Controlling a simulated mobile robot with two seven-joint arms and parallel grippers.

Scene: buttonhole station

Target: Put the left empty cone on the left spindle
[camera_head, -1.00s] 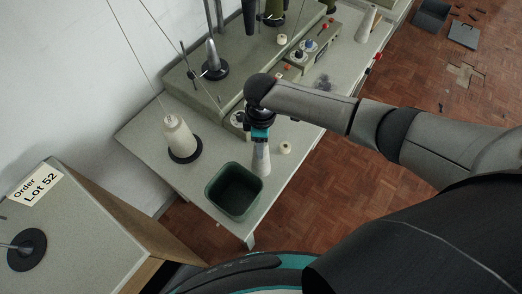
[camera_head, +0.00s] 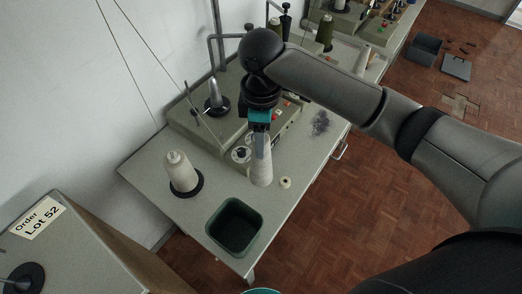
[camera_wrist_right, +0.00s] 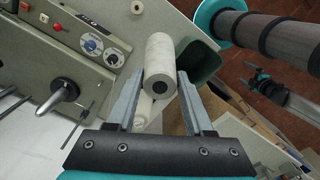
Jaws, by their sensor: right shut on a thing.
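A pale empty cone (camera_head: 262,172) is upright between the fingers of my right gripper (camera_head: 261,140), over the table near its front edge. The wrist view shows the cone (camera_wrist_right: 160,62) end-on, with a dark hole, and the right gripper's fingers (camera_wrist_right: 160,98) on either side. I cannot tell whether its base touches the table. A bare metal spindle (camera_head: 215,95) on a black disc stands on the machine, left of and behind the gripper. It also shows in the wrist view (camera_wrist_right: 65,92). A small teal-and-dark part (camera_wrist_right: 265,84) may be my left gripper; its jaws are unclear.
A thread-wound cone (camera_head: 180,172) stands on a black disc at left. A green bin (camera_head: 234,226) is at the table's front corner. A small cream roll (camera_head: 285,183) lies right of the held cone. Machine dials (camera_head: 241,154) are close behind it.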

